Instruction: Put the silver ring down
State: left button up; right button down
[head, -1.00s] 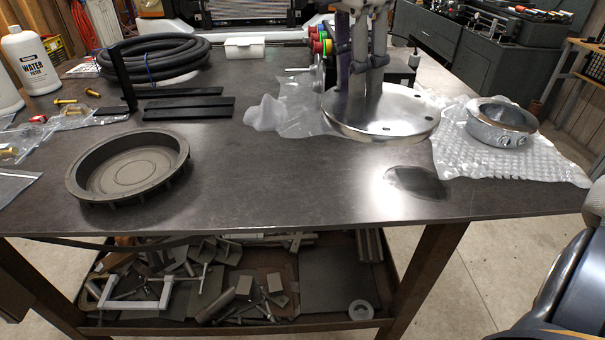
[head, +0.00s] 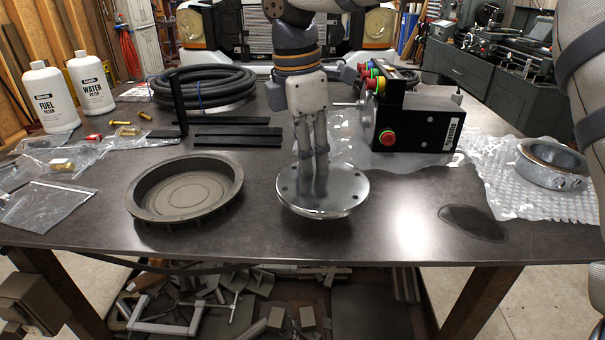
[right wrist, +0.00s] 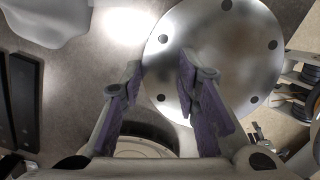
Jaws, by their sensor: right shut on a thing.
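My right gripper (head: 312,155) reaches down from the top and is shut on a round silver disc (head: 345,190) with bolt holes near its rim. The disc lies level over the table's middle; I cannot tell whether it touches the top. In the right wrist view the disc (right wrist: 215,60) shows beyond the fingers (right wrist: 157,80); the exact grip spot is hidden. A silver ring (head: 552,175) with an open centre lies apart at the right on bubble wrap (head: 510,196). My left gripper is not in view.
A grey round pan (head: 232,196) stands close left of the disc. Black bars (head: 238,132), a coiled hose (head: 205,88) and a black control box (head: 425,120) lie behind. A dark oval patch (head: 472,222) is front right. Clear tabletop (head: 400,215) lies right of the disc.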

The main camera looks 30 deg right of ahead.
aim_at(303, 191)
jog(key=shift+w+a+f, duration=0.2)
jog(key=shift+w+f, duration=0.05)
jog(key=shift+f, duration=0.2)
jog(key=shift+w+a+f, duration=0.1)
jog(key=shift+w+f, duration=0.05)
jog(key=shift+f, duration=1.4)
jog(key=c, duration=1.2)
grip_release()
jog(key=shift+f, duration=0.15)
jog(key=r, duration=0.4)
jog(key=a+r, duration=0.1)
jog(key=r, duration=0.7)
jog(key=shift+w+a+r, duration=0.1)
jog(key=shift+a+r, duration=0.05)
jog(key=shift+a, duration=0.05)
